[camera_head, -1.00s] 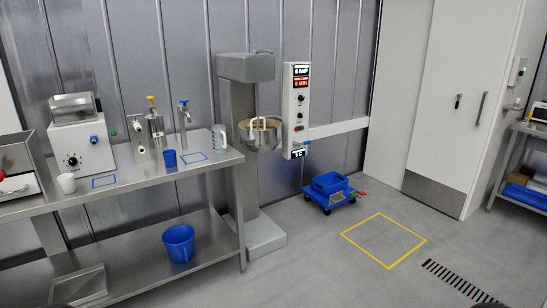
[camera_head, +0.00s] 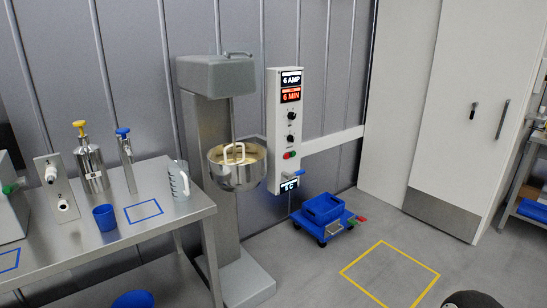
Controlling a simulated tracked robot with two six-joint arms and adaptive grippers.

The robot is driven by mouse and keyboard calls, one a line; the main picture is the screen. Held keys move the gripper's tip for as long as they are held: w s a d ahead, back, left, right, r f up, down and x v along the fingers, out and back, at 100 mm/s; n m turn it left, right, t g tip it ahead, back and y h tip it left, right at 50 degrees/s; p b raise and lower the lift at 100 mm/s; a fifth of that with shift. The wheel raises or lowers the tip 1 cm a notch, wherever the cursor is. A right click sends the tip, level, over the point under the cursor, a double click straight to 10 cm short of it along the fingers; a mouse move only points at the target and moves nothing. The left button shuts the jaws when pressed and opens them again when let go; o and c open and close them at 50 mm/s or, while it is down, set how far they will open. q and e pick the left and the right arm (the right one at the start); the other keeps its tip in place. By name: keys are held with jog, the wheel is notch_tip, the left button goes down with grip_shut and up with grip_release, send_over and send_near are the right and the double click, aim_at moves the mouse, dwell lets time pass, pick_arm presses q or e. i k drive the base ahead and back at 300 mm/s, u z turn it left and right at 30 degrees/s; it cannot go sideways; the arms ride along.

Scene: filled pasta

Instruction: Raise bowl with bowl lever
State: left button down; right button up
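The steel bowl (camera_head: 237,178) hangs on the front of the grey mixer (camera_head: 215,78), well below its head. Pale dough-coloured contents and a cream mixing tool show at its rim. A small blue-handled lever (camera_head: 301,174) sticks out low on the side of the white control box (camera_head: 283,135), to the right of the bowl. It looks like the bowl lever, but its exact position is too small to tell. Neither of my grippers is in view. A dark rounded piece, probably part of my arm, shows at the bottom right edge.
A steel table (camera_head: 180,225) with a measuring jug (camera_head: 179,181), blue cup (camera_head: 105,217) and dispensers stands at left. A blue crate on a wheeled dolly (camera_head: 325,212) stands right of the mixer. Floor inside the yellow square (camera_head: 390,274) is clear.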

aim_at(285, 174)
jog(key=z, duration=0.25)
jog(key=i, duration=1.75)
jog(key=z, duration=0.65)
jog(key=i, duration=1)
jog(key=z, duration=0.2)
